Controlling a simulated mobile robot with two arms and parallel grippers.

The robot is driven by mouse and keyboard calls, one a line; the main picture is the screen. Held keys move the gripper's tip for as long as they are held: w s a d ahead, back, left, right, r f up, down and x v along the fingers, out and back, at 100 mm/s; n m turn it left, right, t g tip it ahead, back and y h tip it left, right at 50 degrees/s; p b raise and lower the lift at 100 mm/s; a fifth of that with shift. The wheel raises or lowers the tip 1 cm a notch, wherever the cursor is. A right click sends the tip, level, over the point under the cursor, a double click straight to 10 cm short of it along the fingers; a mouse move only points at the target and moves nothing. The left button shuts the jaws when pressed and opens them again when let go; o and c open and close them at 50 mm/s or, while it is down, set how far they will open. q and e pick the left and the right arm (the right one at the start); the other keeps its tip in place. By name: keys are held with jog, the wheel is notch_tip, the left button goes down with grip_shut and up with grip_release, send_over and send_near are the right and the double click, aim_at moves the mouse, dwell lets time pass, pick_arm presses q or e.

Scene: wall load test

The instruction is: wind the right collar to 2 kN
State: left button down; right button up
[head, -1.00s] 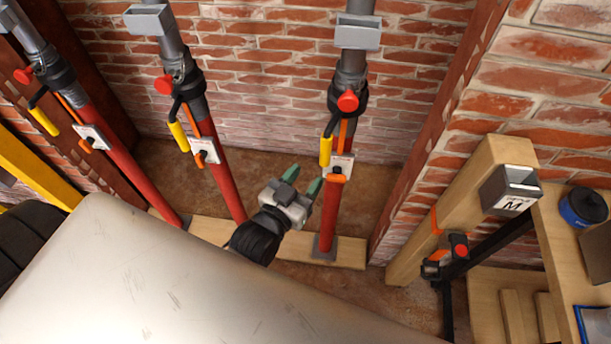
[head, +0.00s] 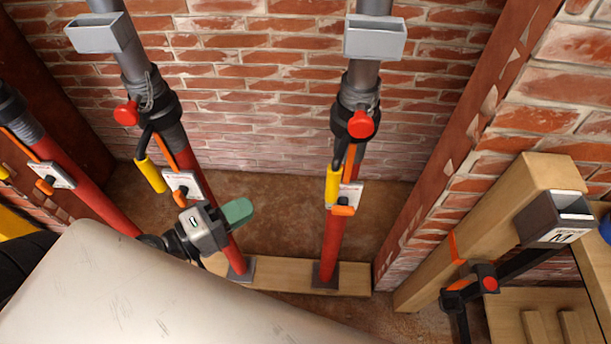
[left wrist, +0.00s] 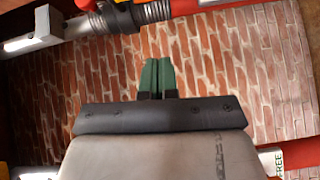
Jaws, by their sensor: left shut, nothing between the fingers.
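The right prop has a black collar (head: 354,122) with a red knob (head: 361,124) on its front. A yellow-ended handle (head: 333,185) hangs down from that collar. A white plate (head: 351,193) with an orange lever (head: 343,210) sits below it on the red tube (head: 332,245). My left gripper (head: 237,211) is shut and empty, in front of the middle prop's red tube and well left of the right prop. Its green fingertips lie together in the left wrist view (left wrist: 157,76), against brick wall. My right gripper is not in view.
The middle prop (head: 163,105) and a left prop (head: 85,195) carry similar fittings. Grey open boxes (head: 375,40) sit high on two props. A wooden post (head: 480,230) with a box marked M (head: 555,220) stands at right. A wooden sole board (head: 290,275) lies under the props.

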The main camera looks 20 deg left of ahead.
aim_at(327, 185)
pick_arm(q)
jog(key=w+d+r+p, duration=0.1)
jog(key=w+d+p, duration=0.7)
jog(key=d, duration=0.1)
jog(key=shift+w+d+n+h, duration=0.15)
jog(key=shift+d+n+h, duration=0.15)
jog(key=shift+d+h, duration=0.1)
jog(key=shift+d+r, duration=0.1)
jog(key=shift+d, duration=0.7)
